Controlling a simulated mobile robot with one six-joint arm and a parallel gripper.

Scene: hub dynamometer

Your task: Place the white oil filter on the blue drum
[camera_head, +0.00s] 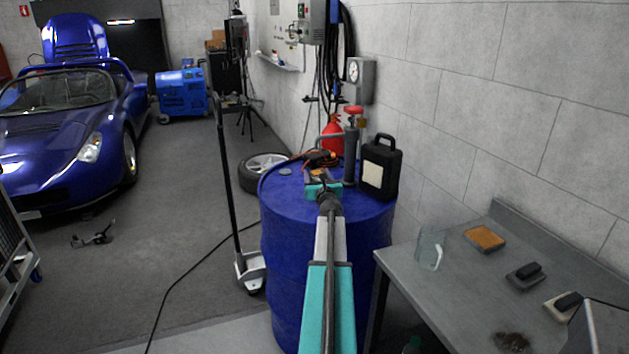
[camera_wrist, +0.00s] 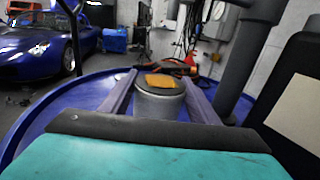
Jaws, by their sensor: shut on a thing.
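The blue drum (camera_head: 292,240) stands upright beside the bench, and its rim (camera_wrist: 38,118) curves through the wrist view. My gripper (camera_wrist: 160,92) is low over the drum's top, its two fingers shut on the oil filter (camera_wrist: 158,104). The filter is an upright pale grey-white cylinder with an orange-yellow patch on its top. In the head view my gripper (camera_head: 321,181) is over the drum top and mostly hides the filter. I cannot tell whether the filter's base touches the drum; my gripper's teal body covers that part.
On the drum stand a black canister (camera_head: 381,168) and a grey hand pump (camera_head: 351,155), both right of my gripper. Orange-black cables (camera_head: 318,158) lie behind it. A grey bench (camera_head: 455,290) is at the right. The drum's left side is mostly clear.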

